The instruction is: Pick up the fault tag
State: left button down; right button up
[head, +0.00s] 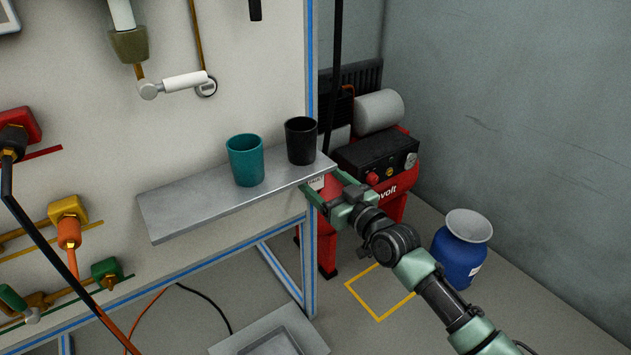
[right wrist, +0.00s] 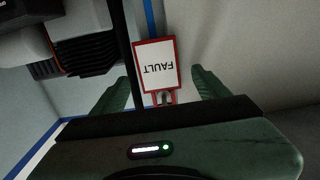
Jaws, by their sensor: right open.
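The fault tag (right wrist: 157,66) is a white card with a red border, and its word FAULT reads upside down in the right wrist view. A small metal fitting is at its lower edge. In the head view a small white patch of it (head: 316,183) shows at the right end of the shelf. My right gripper (head: 323,182) is open at that shelf end. In the right wrist view its fingers (right wrist: 161,75) stand on both sides of the tag, with a gap on each side. My left gripper is not in view.
A teal cup (head: 245,160) and a black cup (head: 301,141) stand on the grey shelf (head: 190,208), close to my right gripper. A red compressor (head: 385,165) is behind it. A blue container (head: 457,258) stands on the floor at right. A dark upright bar (right wrist: 125,50) passes left of the tag.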

jog(key=shift+w+a, duration=0.3)
jog(key=shift+w, duration=0.15)
jog(key=shift+c, duration=0.2)
jog(key=c, duration=1.4)
jog(key=shift+o, duration=0.2)
jog(key=shift+r, duration=0.1)
